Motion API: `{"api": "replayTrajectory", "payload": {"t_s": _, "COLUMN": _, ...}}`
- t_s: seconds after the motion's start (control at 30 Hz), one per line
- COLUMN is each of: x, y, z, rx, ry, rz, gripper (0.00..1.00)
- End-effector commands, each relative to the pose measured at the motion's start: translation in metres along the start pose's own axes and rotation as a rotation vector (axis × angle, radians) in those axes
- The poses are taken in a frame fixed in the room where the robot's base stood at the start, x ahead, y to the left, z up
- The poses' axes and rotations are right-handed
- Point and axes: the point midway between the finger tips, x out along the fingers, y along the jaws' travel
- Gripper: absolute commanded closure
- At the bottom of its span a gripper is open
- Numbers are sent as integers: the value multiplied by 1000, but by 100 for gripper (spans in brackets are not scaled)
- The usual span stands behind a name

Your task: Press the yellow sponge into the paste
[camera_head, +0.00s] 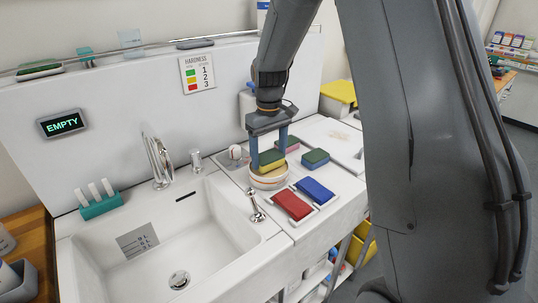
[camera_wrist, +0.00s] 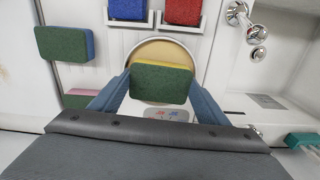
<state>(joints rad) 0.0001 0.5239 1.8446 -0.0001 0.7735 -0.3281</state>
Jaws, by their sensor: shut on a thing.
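The yellow sponge (camera_head: 271,167) has a green scouring face on top and a yellow body below. My gripper (camera_head: 270,156) points down and is shut on this sponge from both sides. In the wrist view the green top of the sponge (camera_wrist: 161,83) sits between the two blue fingers, with a yellow strip along its far edge. Right under it is a round dish of pale paste (camera_head: 269,181), which shows as a tan disc in the wrist view (camera_wrist: 160,51). The sponge covers part of the paste, and I cannot tell whether they touch.
A green-topped blue sponge (camera_head: 315,158) and a pink one (camera_head: 289,144) lie on the counter nearby. Red (camera_head: 293,204) and blue (camera_head: 315,190) pads lie in front of the dish. A sink (camera_head: 165,245) with a tap (camera_head: 158,163) is left. A sign reads EMPTY (camera_head: 62,123).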

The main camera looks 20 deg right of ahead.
Motion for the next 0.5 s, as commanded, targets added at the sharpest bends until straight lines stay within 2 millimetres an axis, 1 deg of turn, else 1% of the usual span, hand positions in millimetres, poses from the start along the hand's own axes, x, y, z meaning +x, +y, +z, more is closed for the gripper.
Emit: {"api": "replayTrajectory", "payload": {"t_s": 0.5, "x": 4, "y": 0, "z": 0, "rx": 0, "ry": -1, "rz": 0, "gripper": 49}}
